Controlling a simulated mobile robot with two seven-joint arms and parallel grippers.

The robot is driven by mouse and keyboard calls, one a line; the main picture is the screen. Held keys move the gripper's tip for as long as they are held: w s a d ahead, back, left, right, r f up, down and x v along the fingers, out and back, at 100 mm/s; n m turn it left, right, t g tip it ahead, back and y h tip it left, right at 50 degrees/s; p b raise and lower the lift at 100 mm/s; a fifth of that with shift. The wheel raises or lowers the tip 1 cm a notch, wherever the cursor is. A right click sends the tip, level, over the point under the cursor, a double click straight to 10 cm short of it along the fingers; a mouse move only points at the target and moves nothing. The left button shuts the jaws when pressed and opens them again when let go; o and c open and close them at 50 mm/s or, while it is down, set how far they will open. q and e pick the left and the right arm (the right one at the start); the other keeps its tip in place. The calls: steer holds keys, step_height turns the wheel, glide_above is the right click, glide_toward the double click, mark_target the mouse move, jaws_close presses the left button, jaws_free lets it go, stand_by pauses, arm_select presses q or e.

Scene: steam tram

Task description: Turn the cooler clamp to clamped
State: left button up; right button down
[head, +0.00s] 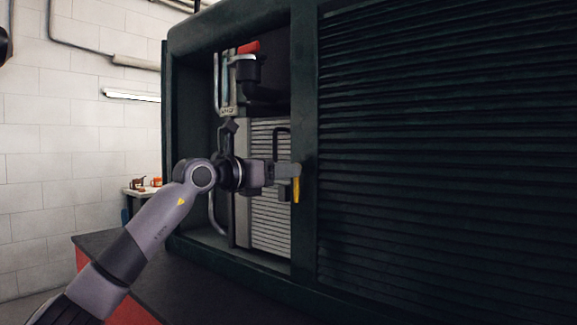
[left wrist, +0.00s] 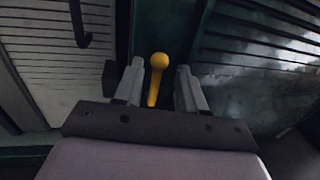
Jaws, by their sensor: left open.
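The cooler clamp shows as a yellow handle (head: 296,189) with a ball end. It hangs down at the right edge of the opening in the dark green housing. In the left wrist view the yellow handle (left wrist: 155,80) lies between the two fingers. My left gripper (head: 290,172) is open around the handle, with a gap on both sides of it in the left wrist view (left wrist: 160,88). The clamp's mount is partly hidden behind the gripper. My right gripper is not in view.
Inside the opening stand a pale ribbed panel (head: 270,225), a dark cylinder with a red part (head: 249,47) and grey pipes. A louvred dark panel (head: 450,150) fills the right side. A small table (head: 140,191) with cups stands at the back left.

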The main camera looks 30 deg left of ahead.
arm_select(q)
steer(key=shift+x, duration=1.05)
jaws_close()
